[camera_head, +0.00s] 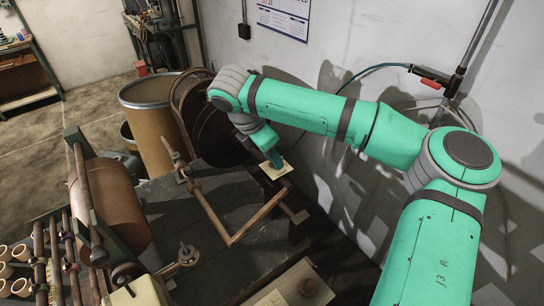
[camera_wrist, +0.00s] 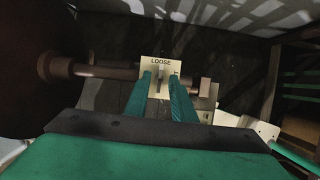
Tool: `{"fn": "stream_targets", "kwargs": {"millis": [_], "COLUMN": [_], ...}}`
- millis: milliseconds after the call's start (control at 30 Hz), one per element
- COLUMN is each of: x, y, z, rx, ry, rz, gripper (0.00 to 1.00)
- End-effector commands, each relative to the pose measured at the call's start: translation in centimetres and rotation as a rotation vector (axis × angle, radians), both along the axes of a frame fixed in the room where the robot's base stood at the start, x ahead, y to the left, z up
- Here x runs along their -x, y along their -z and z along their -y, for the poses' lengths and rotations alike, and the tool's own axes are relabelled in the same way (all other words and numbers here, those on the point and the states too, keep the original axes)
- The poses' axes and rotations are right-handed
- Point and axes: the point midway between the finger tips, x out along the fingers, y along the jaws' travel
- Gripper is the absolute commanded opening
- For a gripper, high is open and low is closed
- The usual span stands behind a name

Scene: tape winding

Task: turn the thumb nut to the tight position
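A cream label plate (camera_wrist: 148,62) reading LOOSE is ahead of my gripper in the wrist view. In the head view the plate (camera_head: 283,172) lies at the far right end of the dark bench, beneath my gripper (camera_head: 274,161). A thin grey upright piece (camera_wrist: 161,76), seemingly the thumb nut's wing, stands on the plate below the word. My gripper (camera_wrist: 160,84) has its two teal fingers apart, one on each side of this piece, with pale plate showing between. More lettering at the plate's right is partly hidden by the right finger. The nut is hidden in the head view.
A brown shaft (camera_wrist: 105,71) runs left of the plate to a large dark disc. A bent brown bar frame (camera_head: 230,238) stands over the bench. A brown roll (camera_head: 115,205) is at left, and the white wall (camera_head: 340,100) is close behind the plate.

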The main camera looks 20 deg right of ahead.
Motion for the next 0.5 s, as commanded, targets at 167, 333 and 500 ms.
{"fn": "stream_targets", "kwargs": {"millis": [167, 333, 500], "x": [-0.01, -0.01, 0.00], "y": [0.14, 0.13, 0.11], "z": [0.07, 0.06, 0.06], "rx": [0.000, 0.000, 0.000], "ry": [0.000, 0.000, 0.001], "rz": [0.000, 0.000, 0.000], "gripper": [0.23, 0.09, 0.00]}}
